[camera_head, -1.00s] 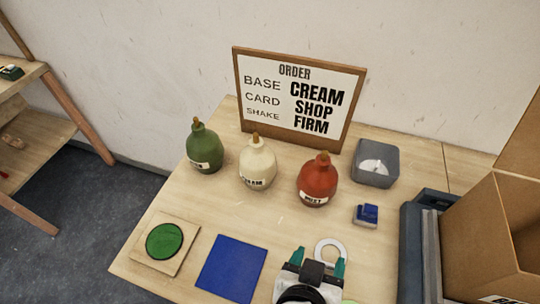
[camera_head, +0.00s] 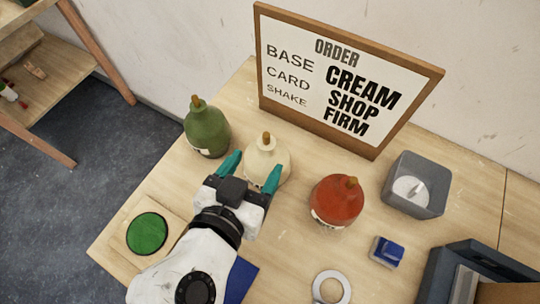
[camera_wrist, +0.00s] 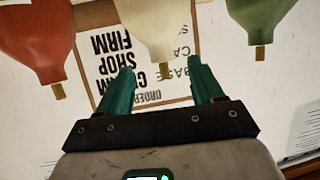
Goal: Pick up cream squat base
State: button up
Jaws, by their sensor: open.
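The cream squat base (camera_head: 267,160) is a rounded bottle shape with a brown stem on top, standing on the table between a green base and a red base. My gripper (camera_head: 250,170) is open in front of it, with teal fingers and nothing held. The fingers and gripper body hide the lower part of the cream base in the head view. In the wrist view, which looks upside down, the cream base (camera_wrist: 160,22) shows beyond and between the fingertips of my gripper (camera_wrist: 162,80). I cannot tell whether the fingers touch it.
The green base (camera_head: 207,130) stands to the left and the red base (camera_head: 336,200) to the right. The order board (camera_head: 340,85) stands behind. A grey bin (camera_head: 415,185), a blue block (camera_head: 386,251), a white ring (camera_head: 331,287) and a green disc (camera_head: 147,233) are around.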

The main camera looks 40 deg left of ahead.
aim_at(265, 144)
jog(key=x, duration=0.3)
jog(key=shift+w+a, duration=0.1)
jog(key=shift+w, duration=0.1)
jog(key=p+x, duration=0.1)
jog(key=x, duration=0.1)
jog(key=p+x, duration=0.1)
jog(key=x, duration=0.1)
jog(key=shift+w+a+r, duration=0.15)
jog(key=shift+w+a, duration=0.05)
jog(key=shift+a, duration=0.05)
jog(key=shift+w+a+f, duration=0.15)
jog(key=shift+w+f, duration=0.1)
jog(key=shift+w, duration=0.2)
jog(key=c, duration=1)
jog(key=shift+c, duration=0.5)
jog(key=shift+r, duration=0.15)
